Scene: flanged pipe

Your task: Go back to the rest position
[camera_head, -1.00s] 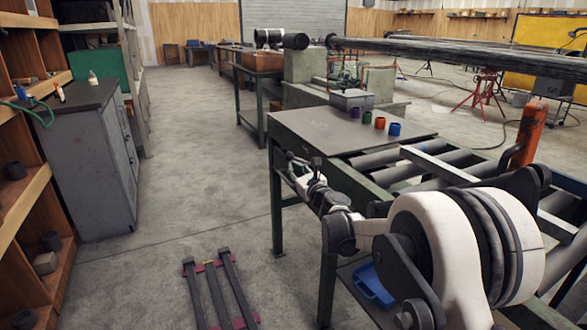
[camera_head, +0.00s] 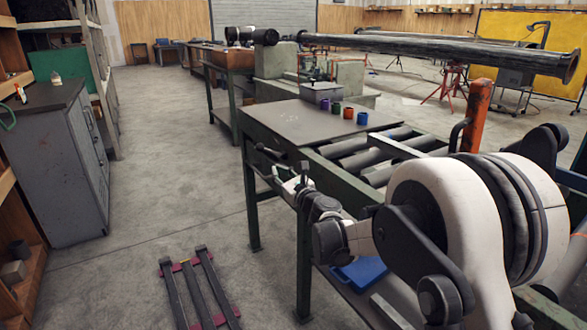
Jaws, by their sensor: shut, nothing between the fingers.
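My gripper (camera_head: 268,154) is at the far end of my arm, beside the left edge of the dark-topped green work table (camera_head: 288,122). It is small in the picture, shut and holds nothing. It is apart from the small purple (camera_head: 324,104), green (camera_head: 336,108), orange (camera_head: 348,113) and blue (camera_head: 362,118) cups, which stand in a row on the table top. My arm stretches from the lower right towards the table. The long dark flanged pipe (camera_head: 450,50) lies across the upper right.
A grey metal box (camera_head: 321,92) stands on the table's far side. Rollers (camera_head: 375,150) and an orange post (camera_head: 474,115) are to the right. A blue case (camera_head: 358,272) lies below. A dark rack (camera_head: 200,290) is on the floor. A grey cabinet (camera_head: 60,160) stands left, with open floor between.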

